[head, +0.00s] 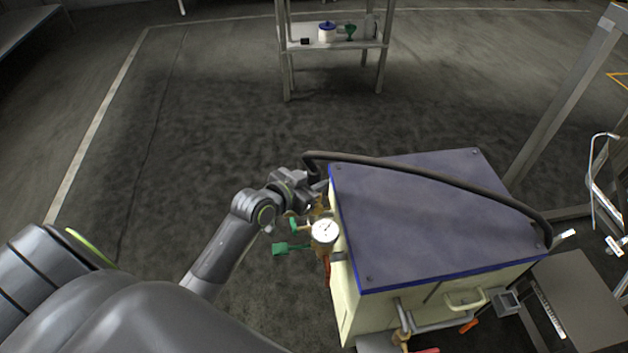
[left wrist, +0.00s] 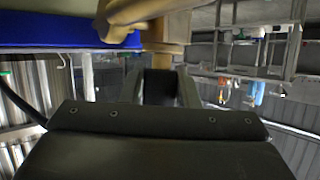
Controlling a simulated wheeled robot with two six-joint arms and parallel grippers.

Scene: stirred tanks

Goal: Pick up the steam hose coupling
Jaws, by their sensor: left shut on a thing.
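My left gripper (head: 311,190) is at the left side of the cream tank with the blue lid, beside the end of the dark steam hose (head: 400,172). The hose crosses the lid from the far right and bends down at the gripper. In the left wrist view my fingers (left wrist: 160,86) are close together, shut at a brass-coloured fitting (left wrist: 160,32). I take the held piece to be the steam hose coupling; it is mostly hidden by the fingers in the head view. My right gripper is not in view.
A round gauge (head: 324,231), a green handle (head: 284,249) and a red handle (head: 327,268) stick out just below the gripper. A shelf (head: 335,44) stands at the back. Floor to the left is clear.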

